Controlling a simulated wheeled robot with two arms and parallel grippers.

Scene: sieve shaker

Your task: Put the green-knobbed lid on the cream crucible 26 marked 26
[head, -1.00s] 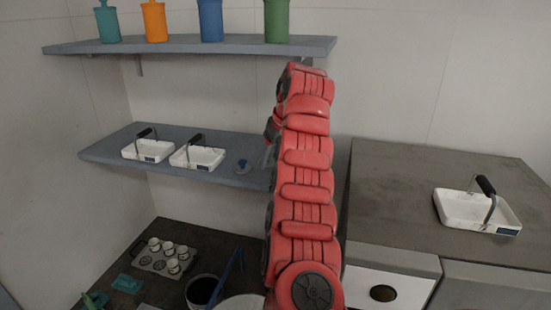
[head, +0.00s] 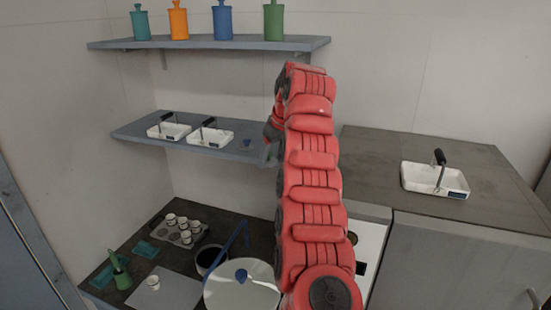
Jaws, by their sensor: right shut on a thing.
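My right gripper (head: 268,152) is at the right end of the middle shelf, partly hidden behind my red arm. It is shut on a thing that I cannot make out. I see no green-knobbed lid. A small blue-knobbed piece (head: 246,143) sits on the shelf just left of the gripper. A small cream crucible (head: 153,283) stands alone on a pale mat (head: 178,293) at the lower left. Several similar crucibles (head: 186,237) stand in a tray (head: 172,234) behind it. Their markings are too small to read. My left gripper is not in view.
Two white handled baskets (head: 210,138) stand on the middle shelf (head: 145,128), and another (head: 435,180) on the right counter. On the lower surface are a dark pot (head: 210,260), a large blue-knobbed lid (head: 242,293) and a green bottle-like thing (head: 119,272). Coloured jars line the top shelf.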

